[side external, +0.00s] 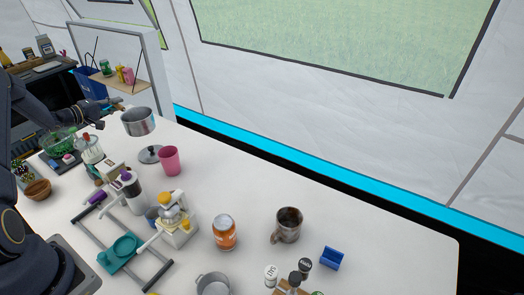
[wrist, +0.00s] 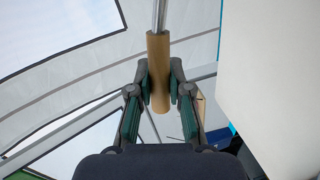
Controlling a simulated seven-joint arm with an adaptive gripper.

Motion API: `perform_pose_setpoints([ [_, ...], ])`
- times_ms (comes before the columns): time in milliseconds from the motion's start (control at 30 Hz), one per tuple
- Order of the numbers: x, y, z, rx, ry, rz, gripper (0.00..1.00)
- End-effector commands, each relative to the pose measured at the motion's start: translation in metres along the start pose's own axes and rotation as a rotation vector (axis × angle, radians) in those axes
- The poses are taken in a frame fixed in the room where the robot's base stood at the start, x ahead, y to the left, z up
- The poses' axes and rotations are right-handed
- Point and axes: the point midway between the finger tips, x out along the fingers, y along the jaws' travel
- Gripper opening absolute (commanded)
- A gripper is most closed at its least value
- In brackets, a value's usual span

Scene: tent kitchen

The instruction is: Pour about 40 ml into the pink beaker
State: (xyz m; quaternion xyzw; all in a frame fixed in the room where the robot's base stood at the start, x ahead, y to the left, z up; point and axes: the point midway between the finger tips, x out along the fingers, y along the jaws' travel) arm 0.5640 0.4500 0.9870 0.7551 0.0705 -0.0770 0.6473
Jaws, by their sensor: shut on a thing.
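A pink beaker (side external: 169,161) stands upright on the white table, left of the middle in the side view. A metal saucepan (side external: 138,121) is just behind and left of it, looking about level near the far table edge. My gripper (side external: 114,106) is at the pan's left, on its handle side. In the wrist view my gripper (wrist: 159,82) is shut on the pan's wooden handle (wrist: 158,48), with a metal rod running out from it. The pan's body is out of the wrist view. I cannot see the liquid level in the pan or beaker.
A bottle (side external: 131,188), a white-and-yellow device (side external: 174,220), an orange-labelled jar (side external: 224,232) and a brown mug (side external: 288,225) stand nearer. The table's far right is clear.

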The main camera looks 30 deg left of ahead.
Motion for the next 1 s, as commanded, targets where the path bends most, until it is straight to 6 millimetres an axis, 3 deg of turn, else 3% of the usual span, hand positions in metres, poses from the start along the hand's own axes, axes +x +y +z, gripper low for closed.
perform_pose_setpoints([
  [467,0.003,-0.009,0.024,0.165,0.034,-0.006,0.0],
  [733,0.001,0.01,0.047,0.34,0.069,-0.012,0.0],
  [1000,-0.008,0.057,0.072,0.513,0.106,-0.021,0.0],
])
